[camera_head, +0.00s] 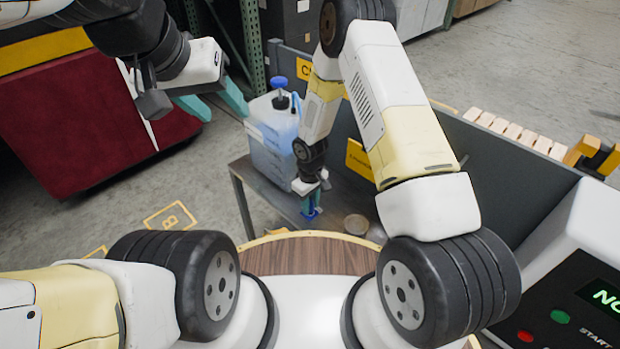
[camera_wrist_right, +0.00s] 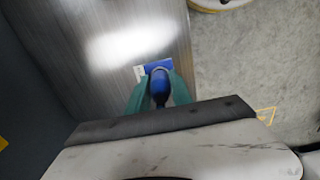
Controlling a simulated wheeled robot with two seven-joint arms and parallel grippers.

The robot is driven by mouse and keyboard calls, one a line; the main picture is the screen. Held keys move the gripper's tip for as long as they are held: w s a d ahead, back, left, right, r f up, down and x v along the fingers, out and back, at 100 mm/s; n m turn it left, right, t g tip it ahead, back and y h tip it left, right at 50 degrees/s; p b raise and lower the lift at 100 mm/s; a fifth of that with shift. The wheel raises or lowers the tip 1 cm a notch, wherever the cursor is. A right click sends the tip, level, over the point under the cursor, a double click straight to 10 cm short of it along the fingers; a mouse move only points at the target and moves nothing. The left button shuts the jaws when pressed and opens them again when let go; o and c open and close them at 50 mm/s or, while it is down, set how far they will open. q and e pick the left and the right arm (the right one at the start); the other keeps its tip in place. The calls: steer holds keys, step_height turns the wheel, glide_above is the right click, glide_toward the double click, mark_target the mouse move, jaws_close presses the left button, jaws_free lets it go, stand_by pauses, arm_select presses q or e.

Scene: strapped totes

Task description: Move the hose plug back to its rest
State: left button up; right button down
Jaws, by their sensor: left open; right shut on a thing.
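My right gripper (camera_head: 309,203) points down over the metal bench beside the water jug. In the right wrist view, its teal fingers (camera_wrist_right: 160,95) are shut on a blue rounded piece, which looks like the hose plug (camera_wrist_right: 160,84). A flat blue square (camera_wrist_right: 158,65) with a small white tag lies just beyond the fingertips. I cannot tell whether the plug touches this square, or whether the square is its rest. My left gripper (camera_head: 213,104) is open and empty in the air, left of the jug.
A translucent jug (camera_head: 268,135) with a blue cap (camera_head: 279,83) stands on the bench (camera_head: 262,190). A small round dish (camera_head: 356,224) sits right of my right gripper. A dark panel (camera_head: 480,165) runs behind the bench to the right. A control box (camera_head: 570,270) stands at lower right.

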steer(key=shift+f, duration=0.45)
steer(key=c, duration=1.1)
jaws_free()
steer(key=shift+o, duration=0.2)
step_height(320, 180, up, 8)
steer(key=shift+f, duration=0.1)
